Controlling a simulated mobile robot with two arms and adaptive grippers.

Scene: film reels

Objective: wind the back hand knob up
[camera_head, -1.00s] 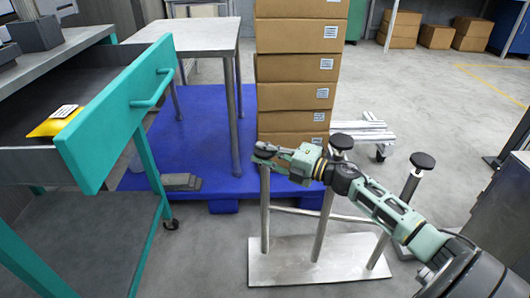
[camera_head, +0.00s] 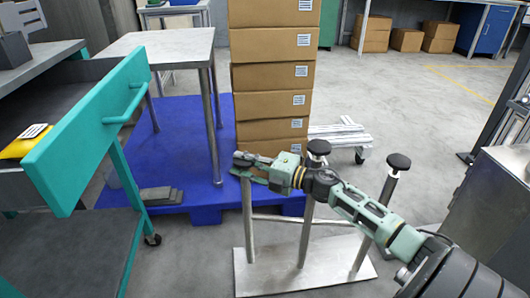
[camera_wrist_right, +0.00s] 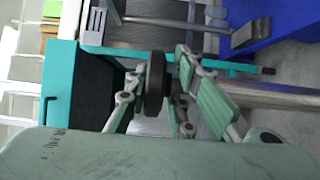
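A metal stand (camera_head: 300,274) with three upright posts is on the floor. Black round knobs top the middle post (camera_head: 317,147) and the right post (camera_head: 398,161). My right gripper (camera_head: 246,163) is level at the top of the left post (camera_head: 248,220) and largely hides its knob. My left gripper is not in view.
A teal-fronted open drawer (camera_head: 90,130) with a yellow packet (camera_head: 20,145) stands at left. Behind are a blue pallet (camera_head: 180,125), a metal table (camera_head: 160,45) and stacked cartons (camera_head: 270,75). A grey cabinet (camera_head: 495,210) is at right.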

